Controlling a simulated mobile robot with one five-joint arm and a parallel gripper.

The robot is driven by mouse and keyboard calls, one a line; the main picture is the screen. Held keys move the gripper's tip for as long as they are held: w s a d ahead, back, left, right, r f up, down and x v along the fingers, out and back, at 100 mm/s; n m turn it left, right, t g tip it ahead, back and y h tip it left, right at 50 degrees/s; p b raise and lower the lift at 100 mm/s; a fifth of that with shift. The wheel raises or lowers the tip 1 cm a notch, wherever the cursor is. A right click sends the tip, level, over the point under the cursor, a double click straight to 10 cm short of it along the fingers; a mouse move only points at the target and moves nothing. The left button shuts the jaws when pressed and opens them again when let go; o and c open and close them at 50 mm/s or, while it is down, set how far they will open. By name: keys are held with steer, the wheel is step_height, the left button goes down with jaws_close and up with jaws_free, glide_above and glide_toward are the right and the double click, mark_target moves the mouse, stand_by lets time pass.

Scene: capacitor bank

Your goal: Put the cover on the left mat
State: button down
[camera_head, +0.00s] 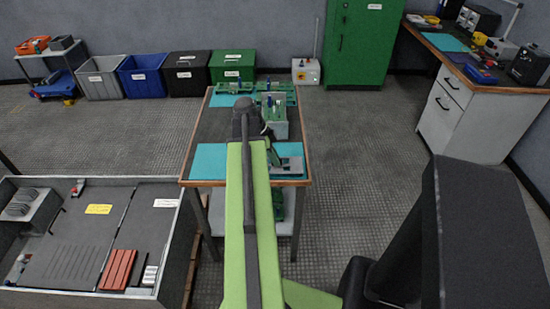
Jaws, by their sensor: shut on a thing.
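The work table (240,182) stands in the middle with teal mats on it. The left mat (208,160) lies at the front left corner, and its bare left part shows beside my arm. My gripper (275,157) is small and partly hidden beside my green arm, over the front right of the table. It is shut on a grey piece (291,167) that looks like the cover, at the right mat (288,150). I cannot tell whether the piece touches the mat. A grey-green unit (274,120) with small parts on top stands behind it.
Green boards (235,88) and a back mat (222,100) lie at the table's far end. A low grey bench (75,240) stands at the left front. Bins (140,78) line the back wall. A desk (470,110) stands at the right. Floor right of the table is clear.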

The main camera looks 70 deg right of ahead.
steer(key=c, duration=1.5)
jaws_free()
steer(key=shift+o, duration=0.2)
steer(key=p+v, duration=1.6)
steer(key=v, duration=0.1)
steer(key=shift+r, duration=0.15)
